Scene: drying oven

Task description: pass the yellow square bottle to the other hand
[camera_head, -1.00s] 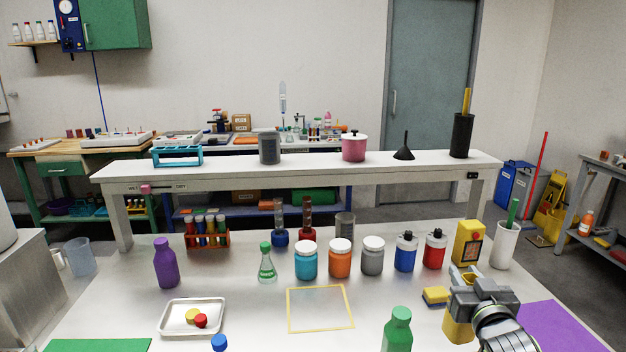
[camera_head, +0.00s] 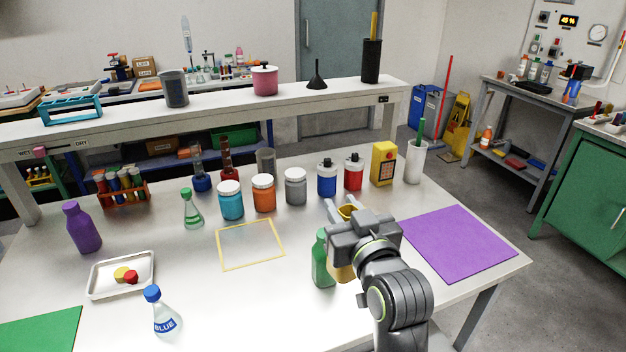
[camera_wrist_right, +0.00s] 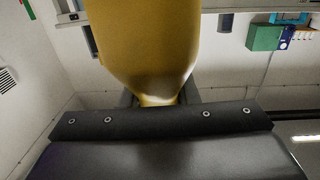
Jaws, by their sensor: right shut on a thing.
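My right gripper (camera_head: 345,208) is over the right part of the white table, its arm coming in from the lower right. It is shut on the yellow square bottle (camera_head: 341,273). Part of the bottle shows below the gripper, just right of a green bottle (camera_head: 322,262); the gripper hides much of the rest. In the right wrist view the yellow bottle (camera_wrist_right: 150,45) fills the upper middle and narrows toward the jaws. My left gripper is in neither view.
A purple mat (camera_head: 458,243) lies right of the gripper. Several jars and bottles, including a red one (camera_head: 353,173), stand behind. A yellow square outline (camera_head: 250,243), a tray (camera_head: 95,290) and a blue-capped flask (camera_head: 165,318) are to the left. A raised shelf (camera_head: 215,108) spans the back.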

